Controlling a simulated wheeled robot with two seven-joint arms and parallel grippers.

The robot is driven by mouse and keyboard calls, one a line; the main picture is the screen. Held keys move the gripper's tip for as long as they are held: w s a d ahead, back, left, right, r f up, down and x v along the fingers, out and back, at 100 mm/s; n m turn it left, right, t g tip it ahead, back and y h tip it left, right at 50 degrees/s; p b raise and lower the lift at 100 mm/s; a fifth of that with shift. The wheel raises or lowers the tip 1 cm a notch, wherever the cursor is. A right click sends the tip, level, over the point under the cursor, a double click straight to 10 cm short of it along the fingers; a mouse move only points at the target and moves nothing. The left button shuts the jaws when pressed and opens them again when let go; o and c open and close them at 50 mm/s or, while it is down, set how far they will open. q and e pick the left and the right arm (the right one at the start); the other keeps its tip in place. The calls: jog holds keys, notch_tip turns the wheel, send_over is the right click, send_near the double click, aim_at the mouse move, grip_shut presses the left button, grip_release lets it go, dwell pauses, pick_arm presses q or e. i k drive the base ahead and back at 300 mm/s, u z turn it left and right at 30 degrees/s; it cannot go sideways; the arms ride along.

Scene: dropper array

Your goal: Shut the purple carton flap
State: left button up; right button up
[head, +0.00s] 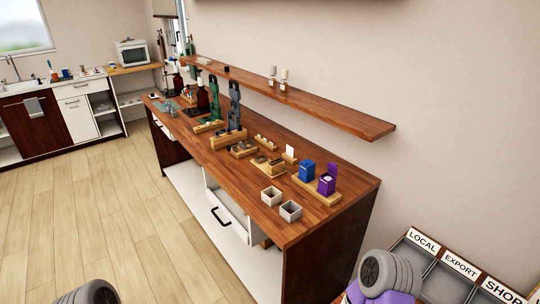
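The purple carton (326,186) stands upright on a light wooden base near the right end of the long wooden counter. Its top looks open, with a raised purple part at the back and something pale showing inside; the flap is too small to make out exactly. A blue carton (307,173) stands just left of it on the same base. Neither gripper is in view; only grey ringed parts of my arms show at the bottom left and bottom right edges, well away from the carton.
Two small grey open boxes (290,211) stand at the counter's front edge. Wooden holders (267,166) and bottles line the counter to the left. A shelf (320,108) overhangs the back. Labelled bins (447,283) stand at lower right. The floor (110,215) in front is clear.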

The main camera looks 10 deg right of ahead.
aim_at(332, 168)
jog(key=u, duration=1.4)
jog(key=i, duration=1.75)
jog(key=z, duration=3.3)
